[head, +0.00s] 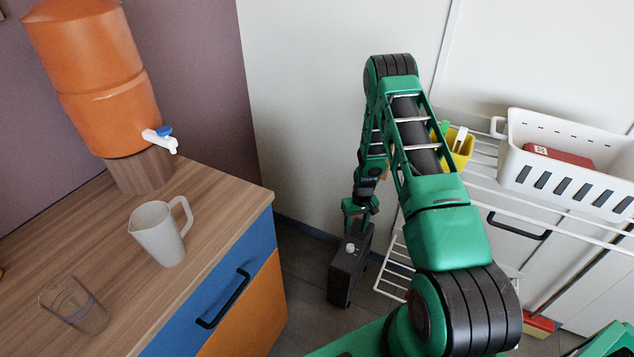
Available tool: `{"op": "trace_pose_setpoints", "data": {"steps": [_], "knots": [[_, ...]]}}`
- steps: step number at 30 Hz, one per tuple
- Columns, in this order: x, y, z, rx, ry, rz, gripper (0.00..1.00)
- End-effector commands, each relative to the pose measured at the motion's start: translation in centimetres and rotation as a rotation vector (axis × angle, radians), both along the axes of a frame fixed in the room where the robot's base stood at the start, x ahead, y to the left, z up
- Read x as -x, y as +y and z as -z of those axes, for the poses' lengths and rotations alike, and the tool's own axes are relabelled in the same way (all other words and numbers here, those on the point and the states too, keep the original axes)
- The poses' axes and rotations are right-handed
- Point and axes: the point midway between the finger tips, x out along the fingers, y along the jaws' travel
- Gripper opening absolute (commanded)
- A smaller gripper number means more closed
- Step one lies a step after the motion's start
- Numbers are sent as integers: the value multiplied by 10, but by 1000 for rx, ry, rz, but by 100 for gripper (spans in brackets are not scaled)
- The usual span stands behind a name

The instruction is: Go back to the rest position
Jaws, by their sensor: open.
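My gripper (357,212) hangs at the end of my green arm, pointing down, near the middle of the head view. It is small in the picture and open. It hangs in front of the pale wall, to the right of the counter. A dark box-like thing with a white knob (349,265) shows just below it. I cannot tell whether the two touch. No gas hob shows in this view.
On the wooden counter (215,205) at left stand an orange dispenser (100,85) with a white tap, a white jug (158,235) and a clear glass (75,305). At right, a white rack holds a white basket (570,165) and a yellow container (461,148).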

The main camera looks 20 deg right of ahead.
Motion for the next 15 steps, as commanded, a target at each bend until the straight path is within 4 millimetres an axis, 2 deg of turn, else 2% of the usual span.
{"op": "trace_pose_setpoints", "data": {"steps": [5,8,11,15], "knots": [[-1,0,-3,1,-3,-1,46],[-7,3,-20,5,-14,-5,46],[-16,10,-53,11,-32,-12,46],[-25,24,-113,23,-63,-26,46]]}}
